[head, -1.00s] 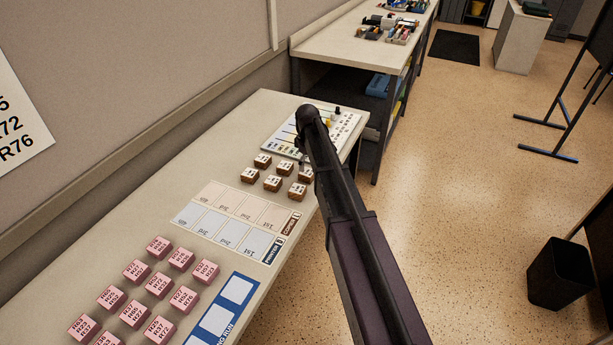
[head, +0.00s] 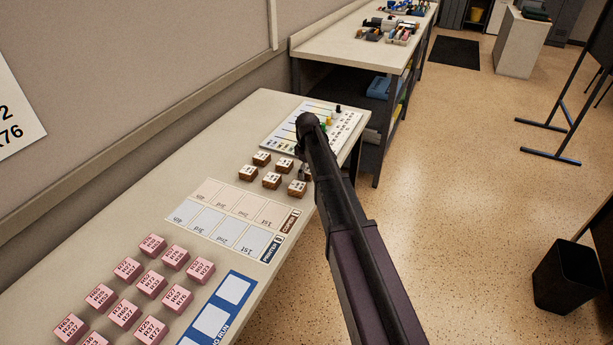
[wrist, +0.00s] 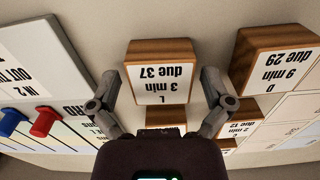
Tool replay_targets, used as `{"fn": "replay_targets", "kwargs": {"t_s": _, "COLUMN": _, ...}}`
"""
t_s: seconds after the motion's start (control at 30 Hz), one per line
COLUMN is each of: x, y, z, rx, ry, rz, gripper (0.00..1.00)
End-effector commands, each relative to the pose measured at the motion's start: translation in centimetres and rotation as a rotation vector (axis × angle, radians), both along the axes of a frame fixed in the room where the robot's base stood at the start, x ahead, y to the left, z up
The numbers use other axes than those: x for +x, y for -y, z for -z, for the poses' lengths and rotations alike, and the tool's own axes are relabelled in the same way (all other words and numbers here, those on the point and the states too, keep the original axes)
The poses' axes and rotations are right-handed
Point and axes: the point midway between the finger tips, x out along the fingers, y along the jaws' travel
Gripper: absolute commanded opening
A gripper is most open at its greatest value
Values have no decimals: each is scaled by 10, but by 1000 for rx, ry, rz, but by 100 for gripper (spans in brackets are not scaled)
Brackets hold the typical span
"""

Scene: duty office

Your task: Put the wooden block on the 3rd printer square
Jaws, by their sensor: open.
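Several wooden blocks with white labelled tops stand in two rows on the near table; one is the front left block (head: 249,173). In the wrist view, a block marked L, "3 min due 37" (wrist: 160,72), lies between the spread fingers of my open, empty gripper (wrist: 160,88). A block marked D (wrist: 275,62) stands to its right, and others are partly hidden behind my gripper. In the head view my arm hides most of the gripper, beside the right-hand blocks. The 3rd printer square (head: 208,221) is bare, in the printer row of the white card.
The copier row (head: 245,204) lies behind the printer row, also bare. Pink blocks (head: 128,269) and a blue-edged card (head: 235,290) are at the near end. A board with coloured pegs (head: 285,127) lies beyond the wooden blocks. The table's right edge runs close by my arm.

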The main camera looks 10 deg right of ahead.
Motion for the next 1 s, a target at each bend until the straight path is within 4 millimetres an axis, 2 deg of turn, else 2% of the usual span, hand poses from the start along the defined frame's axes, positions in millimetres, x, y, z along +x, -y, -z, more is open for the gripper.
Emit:
{"fn": "replay_targets", "kwargs": {"t_s": 0.57, "x": 0, "y": 0, "z": 0, "rx": 0, "ry": 0, "rz": 1, "gripper": 100}}
{"fn": "replay_targets", "kwargs": {"t_s": 0.67, "x": 0, "y": 0, "z": 0, "rx": 0, "ry": 0, "rz": 1, "gripper": 73}}
{"fn": "replay_targets", "kwargs": {"t_s": 0.83, "x": 0, "y": 1, "z": 0, "rx": 0, "ry": 0, "rz": 1, "gripper": 23}}
{"fn": "replay_targets", "kwargs": {"t_s": 0.93, "x": 0, "y": 1, "z": 0, "rx": 0, "ry": 0, "rz": 1, "gripper": 23}}
{"fn": "replay_targets", "kwargs": {"t_s": 0.97, "x": 0, "y": 1, "z": 0, "rx": 0, "ry": 0, "rz": 1, "gripper": 16}}
{"fn": "replay_targets", "kwargs": {"t_s": 1.0, "x": 0, "y": 1, "z": 0, "rx": 0, "ry": 0, "rz": 1, "gripper": 16}}
